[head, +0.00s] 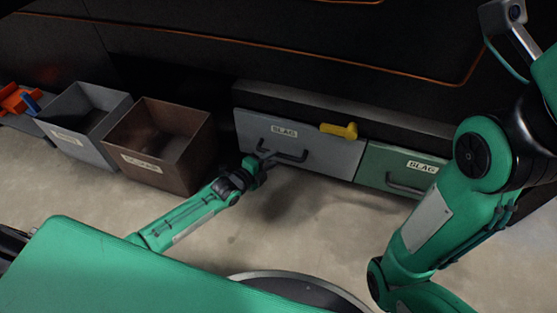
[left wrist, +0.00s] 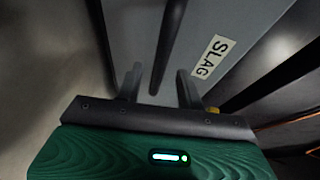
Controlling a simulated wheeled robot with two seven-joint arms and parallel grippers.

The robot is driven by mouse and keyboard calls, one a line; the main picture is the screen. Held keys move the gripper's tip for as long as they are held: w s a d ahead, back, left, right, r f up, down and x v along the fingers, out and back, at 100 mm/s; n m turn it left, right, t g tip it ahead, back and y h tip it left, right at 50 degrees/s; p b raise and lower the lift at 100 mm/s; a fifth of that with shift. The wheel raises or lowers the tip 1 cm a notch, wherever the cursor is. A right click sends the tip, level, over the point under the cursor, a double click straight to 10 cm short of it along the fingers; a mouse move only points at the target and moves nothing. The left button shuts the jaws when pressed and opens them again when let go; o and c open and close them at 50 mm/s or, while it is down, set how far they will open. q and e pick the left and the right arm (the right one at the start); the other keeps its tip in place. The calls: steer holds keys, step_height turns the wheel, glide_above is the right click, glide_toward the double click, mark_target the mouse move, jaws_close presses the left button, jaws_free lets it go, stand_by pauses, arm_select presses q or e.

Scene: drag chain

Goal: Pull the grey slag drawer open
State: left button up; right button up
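The grey slag drawer (head: 315,150) has a white SLAG label and a dark bar handle (head: 292,156). Its front lies about in line with the green drawer beside it, and it looks closed. My left gripper (head: 266,157) is at the left end of the handle. In the left wrist view, the handle bar (left wrist: 168,40) runs between the two fingers of my left gripper (left wrist: 158,85), which stand apart with gaps showing. The label also shows there (left wrist: 212,56). My right arm stands at the right of the head view; its gripper does not show clearly.
A green SLAG drawer (head: 397,171) is just right of the grey one. A yellow object (head: 339,130) sits at the grey drawer's top edge. A brown bin (head: 150,168) and a grey bin (head: 77,144) stand to the left. The floor before the grey drawer is clear.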

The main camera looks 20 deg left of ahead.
mark_target(277, 156)
arm_select(q)
steer(key=shift+b+x, duration=1)
steer(key=shift+x, duration=1.15)
jaws_close()
